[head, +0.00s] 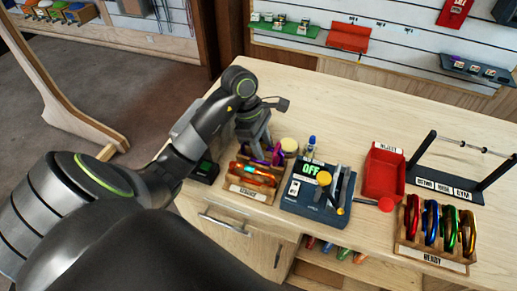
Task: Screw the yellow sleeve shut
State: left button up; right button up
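A wooden rack (249,192) with a white label holds orange-red carabiners (254,173) near the front of the bench. Purple pieces (274,156) show just behind them. My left gripper (258,148) points down at the back of this rack, close to the purple pieces. Its fingertips are small and partly hidden, so I cannot tell whether it is open or holds anything. At the right, a rack labelled READY (432,257) holds red, blue, green and yellow carabiners; the yellow one (467,232) is at its right end. I cannot make out a yellow sleeve. My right gripper is out of view.
A red tray (383,174), a black bar stand (473,190), a small bottle (310,147) and a pale round tub (289,146) are nearby. The back of the bench is clear.

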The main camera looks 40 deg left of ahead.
pick_arm(q)
jog(key=shift+r+p, duration=0.6)
jog(key=shift+r, duration=0.35)
jog(key=shift+f, duration=0.1)
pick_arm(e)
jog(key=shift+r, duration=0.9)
pick_arm(q)
jog(key=shift+w, duration=0.15)
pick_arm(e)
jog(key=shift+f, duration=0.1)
pick_arm(q)
jog(key=shift+w+a+b, duration=0.1)
jog(key=shift+w+b, duration=0.25)
jog(key=shift+w, duration=0.2)
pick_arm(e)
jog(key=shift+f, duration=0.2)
pick_arm(q)
jog(key=shift+f, duration=0.15)
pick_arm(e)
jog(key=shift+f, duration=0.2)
pick_arm(q)
jog(key=shift+f+b, duration=1.25)
jog(key=shift+b, duration=0.15)
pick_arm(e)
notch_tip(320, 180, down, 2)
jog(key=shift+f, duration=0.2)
pick_arm(q)
jog(key=shift+s, duration=0.1)
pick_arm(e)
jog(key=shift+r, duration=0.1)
